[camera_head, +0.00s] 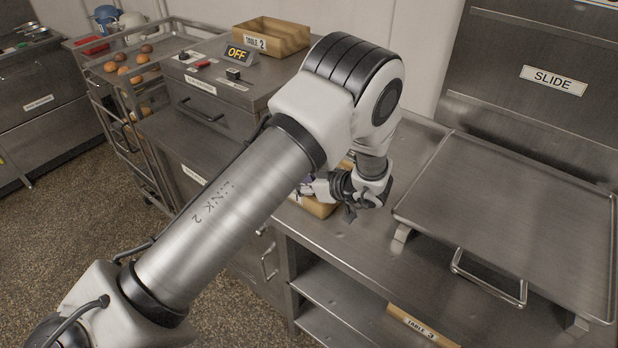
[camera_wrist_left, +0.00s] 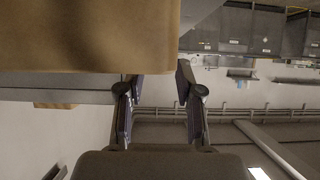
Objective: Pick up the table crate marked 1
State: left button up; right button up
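A tan crate (camera_head: 318,207) sits on the steel counter, mostly hidden behind my left arm and hand. I cannot read a mark on it, so I cannot tell whether it is crate 1. My left gripper (camera_head: 338,196) is right at this crate, pointing down and to the left. In the left wrist view a broad tan crate wall (camera_wrist_left: 85,35) fills the upper left. The two fingers of my left gripper (camera_wrist_left: 159,82) stand apart there, with their tips close to the wall's edge. I cannot tell whether they touch it. My right gripper is in neither view.
A crate labelled TABLE 2 (camera_head: 271,38) stands at the back, near an OFF sign (camera_head: 238,54). A crate labelled TABLE 3 (camera_head: 418,328) is on the shelf below. A raised steel tray (camera_head: 520,215) fills the right. A rack with buns (camera_head: 128,75) stands back left.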

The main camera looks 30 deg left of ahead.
pick_arm(q)
jog(key=p+x, duration=0.2)
jog(key=x, duration=0.3)
jog(key=shift+s+a, duration=0.2)
jog(key=shift+w+f, duration=0.1)
jog(key=shift+w, duration=0.1)
jog(key=shift+c, duration=1.4)
grip_shut()
